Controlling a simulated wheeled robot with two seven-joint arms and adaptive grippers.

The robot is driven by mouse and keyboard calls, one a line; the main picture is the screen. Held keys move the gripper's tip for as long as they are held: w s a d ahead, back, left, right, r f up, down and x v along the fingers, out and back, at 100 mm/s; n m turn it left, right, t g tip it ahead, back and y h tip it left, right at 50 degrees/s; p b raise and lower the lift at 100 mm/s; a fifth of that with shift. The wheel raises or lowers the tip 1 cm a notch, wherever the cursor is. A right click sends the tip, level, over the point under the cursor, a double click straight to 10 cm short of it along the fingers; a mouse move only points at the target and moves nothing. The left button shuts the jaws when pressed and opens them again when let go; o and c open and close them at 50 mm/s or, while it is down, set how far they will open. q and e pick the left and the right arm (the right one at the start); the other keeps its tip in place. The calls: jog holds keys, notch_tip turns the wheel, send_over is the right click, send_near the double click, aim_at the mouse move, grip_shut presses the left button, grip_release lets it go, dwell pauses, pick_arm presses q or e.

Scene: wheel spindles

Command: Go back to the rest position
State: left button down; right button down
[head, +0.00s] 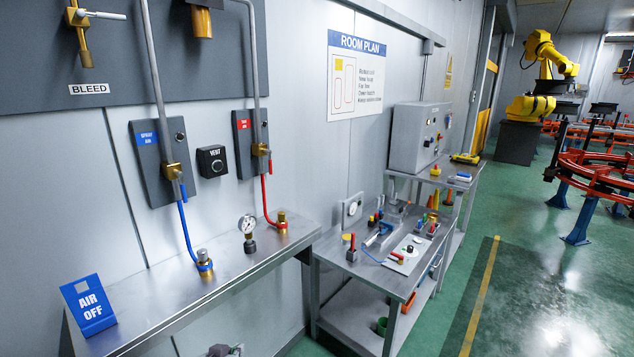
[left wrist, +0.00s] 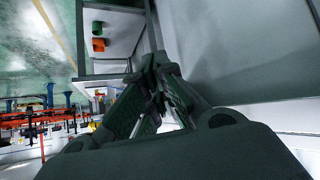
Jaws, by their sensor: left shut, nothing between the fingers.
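My left gripper (left wrist: 155,68) shows in the left wrist view. Its dark fingers meet at the tips, with nothing between them. It points along a grey metal surface and appears clear of it, though the exact gap cannot be told. In the head view no gripper can be made out clearly; only a small dark shape shows at the bottom edge, too cut off to identify. My right gripper is in neither view.
A steel bench (head: 165,302) runs along the wall, with a blue AIR OFF sign (head: 88,305), hoses and a gauge (head: 247,226). Beyond stands a tool-laden workbench (head: 338,251). Green floor at right is open up to red racks (head: 590,180) and a yellow robot arm (head: 545,60).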

pick_arm(q)
jog(key=s+a+f+m+g+y, duration=0.1)
jog(key=s+f+g, duration=0.15)
jog(key=s, duration=0.75)
jog(key=s+a+f+g, duration=0.15)
jog(key=s+g, duration=0.25)
jog(key=s, duration=0.6)
jog(key=s+f+g, duration=0.1)
jog(key=s+f, duration=0.2)
jog(key=f, duration=3.1)
jog(key=s+a+f, duration=0.2)
jog(key=s+f, duration=0.7)
jog(key=s, duration=0.2)
jog(key=s+a+f+g, duration=0.1)
jog(key=s+a+f, duration=0.1)
jog(key=s+f, duration=0.8)
jog(key=shift+s, duration=0.4)
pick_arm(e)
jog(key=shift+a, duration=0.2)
